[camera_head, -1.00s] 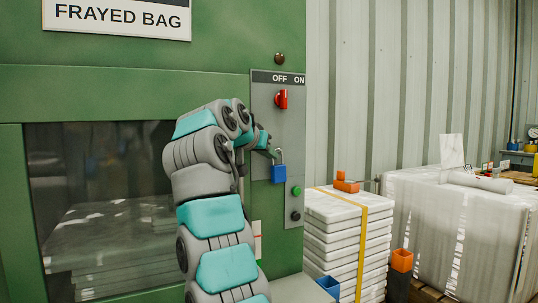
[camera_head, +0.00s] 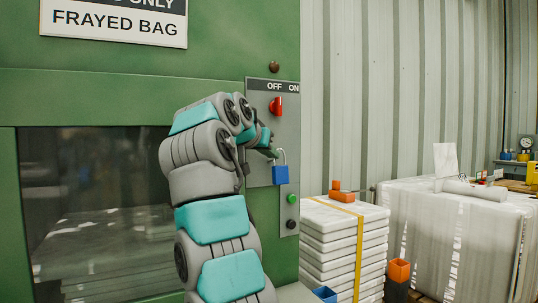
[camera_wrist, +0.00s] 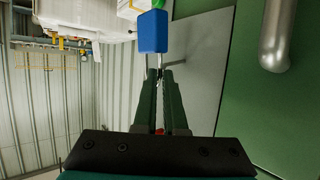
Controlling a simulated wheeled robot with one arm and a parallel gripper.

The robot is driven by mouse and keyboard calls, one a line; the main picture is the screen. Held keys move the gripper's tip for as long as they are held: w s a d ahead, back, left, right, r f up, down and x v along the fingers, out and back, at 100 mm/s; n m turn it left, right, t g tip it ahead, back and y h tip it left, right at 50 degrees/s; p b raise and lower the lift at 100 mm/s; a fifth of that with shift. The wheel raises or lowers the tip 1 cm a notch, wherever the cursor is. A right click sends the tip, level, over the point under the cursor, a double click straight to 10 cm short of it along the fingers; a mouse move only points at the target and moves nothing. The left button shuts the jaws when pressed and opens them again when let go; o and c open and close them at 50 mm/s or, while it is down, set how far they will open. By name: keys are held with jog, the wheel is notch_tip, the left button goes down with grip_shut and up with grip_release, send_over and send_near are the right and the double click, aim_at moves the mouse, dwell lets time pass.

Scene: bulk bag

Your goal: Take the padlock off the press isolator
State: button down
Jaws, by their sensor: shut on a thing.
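The blue padlock (camera_head: 280,174) hangs upright by its pale metal shackle in front of the grey isolator panel (camera_head: 259,122). The red isolator handle (camera_head: 275,105) is above it, near the OFF and ON marks. My gripper (camera_head: 271,152) is shut on the shackle, at the padlock's upper left. In the wrist view my dark fingers (camera_wrist: 160,72) meet at the shackle, and the blue body (camera_wrist: 153,32) shows beyond the tips. I cannot tell whether the shackle is clear of the isolator.
A green button (camera_head: 291,198) and a black button (camera_head: 290,224) are on the panel right of and below the padlock. Stacked white bags (camera_head: 340,240) with a yellow strap stand to the right, with a wrapped pallet load (camera_head: 445,240) beyond. The green press fills the left.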

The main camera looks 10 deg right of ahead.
jog(key=s+d+b, duration=0.2)
jog(key=s+b, duration=0.3)
jog(key=s, duration=0.1)
jog(key=shift+s+f, duration=0.15)
jog(key=shift+f, duration=0.1)
dwell(0.3)
dwell(0.4)
